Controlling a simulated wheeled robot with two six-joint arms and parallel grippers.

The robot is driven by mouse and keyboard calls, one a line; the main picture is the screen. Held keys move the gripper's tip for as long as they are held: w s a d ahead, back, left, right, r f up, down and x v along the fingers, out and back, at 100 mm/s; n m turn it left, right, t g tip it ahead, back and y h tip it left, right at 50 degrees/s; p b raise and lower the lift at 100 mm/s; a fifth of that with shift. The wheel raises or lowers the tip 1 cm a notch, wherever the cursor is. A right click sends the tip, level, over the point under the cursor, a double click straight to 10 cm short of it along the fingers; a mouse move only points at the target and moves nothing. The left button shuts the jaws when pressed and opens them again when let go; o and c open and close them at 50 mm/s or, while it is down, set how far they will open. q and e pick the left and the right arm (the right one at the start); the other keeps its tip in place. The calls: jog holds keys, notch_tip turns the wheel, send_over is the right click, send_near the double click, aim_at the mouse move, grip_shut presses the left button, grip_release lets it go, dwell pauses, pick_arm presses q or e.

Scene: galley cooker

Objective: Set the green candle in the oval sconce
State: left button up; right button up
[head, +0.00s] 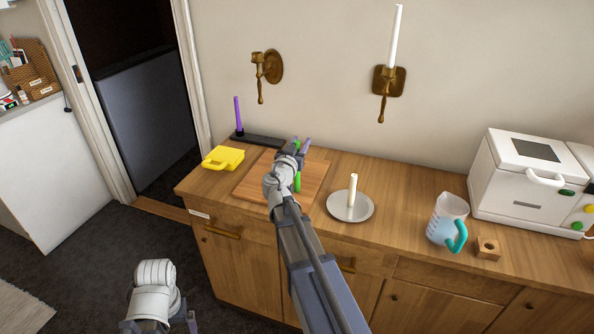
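The green candle (298,182) shows in part near the wooden board; my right gripper and wrist hide much of it, and a bit of green shows above the wrist. My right gripper (301,145) is over the board, right at the candle; I cannot tell whether its fingers are closed on it. The oval sconce (274,66) is on the wall at the upper left, brass with a rounded backplate and an empty cup. My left gripper (190,322) is low at the bottom left, away from the counter, its fingers mostly hidden.
A squarish brass sconce (398,76) holds a white candle (396,38). On the counter are a black rack (262,140) with a purple candle (238,115), a yellow container (226,159), a plate (363,209) with a short candle, a jug (446,219), a wooden block (487,248) and a white appliance (512,190).

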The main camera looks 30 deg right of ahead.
grip_shut()
dwell(1.1)
